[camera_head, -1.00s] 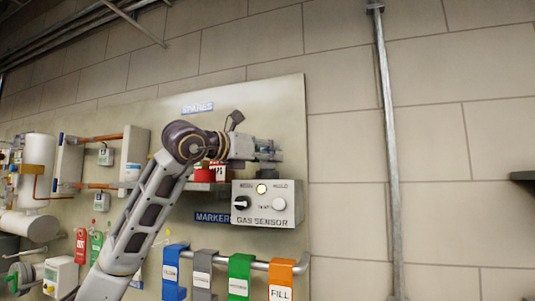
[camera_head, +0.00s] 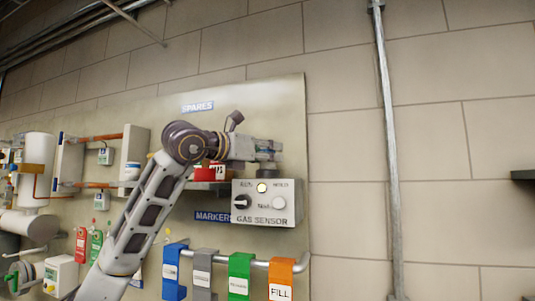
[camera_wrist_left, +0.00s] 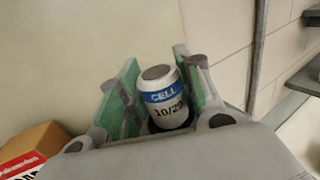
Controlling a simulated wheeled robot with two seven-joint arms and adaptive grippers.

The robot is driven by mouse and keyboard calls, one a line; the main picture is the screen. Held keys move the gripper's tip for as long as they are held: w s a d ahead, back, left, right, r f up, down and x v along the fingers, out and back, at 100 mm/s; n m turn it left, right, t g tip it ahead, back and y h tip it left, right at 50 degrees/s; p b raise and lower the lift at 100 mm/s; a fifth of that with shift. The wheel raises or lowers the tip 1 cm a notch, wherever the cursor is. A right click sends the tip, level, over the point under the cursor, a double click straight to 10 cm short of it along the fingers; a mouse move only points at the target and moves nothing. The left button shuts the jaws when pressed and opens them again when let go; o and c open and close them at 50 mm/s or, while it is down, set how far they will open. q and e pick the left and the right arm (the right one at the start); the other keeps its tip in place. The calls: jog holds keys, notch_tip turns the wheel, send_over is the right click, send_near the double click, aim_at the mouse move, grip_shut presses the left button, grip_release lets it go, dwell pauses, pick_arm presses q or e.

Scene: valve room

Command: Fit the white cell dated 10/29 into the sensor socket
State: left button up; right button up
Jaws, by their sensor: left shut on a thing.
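The white cell with a blue band, marked CELL and 10/29 (camera_wrist_left: 164,100), stands between the green-padded fingers of my left gripper (camera_wrist_left: 152,98) in the left wrist view. My left gripper (camera_head: 270,151) is shut on the cell. In the head view, it is just above the top of the grey gas sensor box (camera_head: 267,213). A dark ring shows around the cell's lower end in the wrist view; I cannot tell whether it is the socket. The fingers largely hide the cell in the head view. My right gripper is not in view.
A shelf with red boxes (camera_head: 217,171) is left of the sensor, behind my arm. Coloured tags, including an orange FILL tag (camera_head: 281,279), hang on a rail below. A vertical pipe (camera_head: 388,150) runs up the wall at right. The wall between is clear.

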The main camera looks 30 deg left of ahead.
pick_arm(q)
jog(key=shift+f+b, duration=0.4)
jog(key=shift+f, duration=0.15)
dwell(1.1)
jog(key=o, duration=1.1)
jog(key=v, duration=1.2)
dwell(0.5)
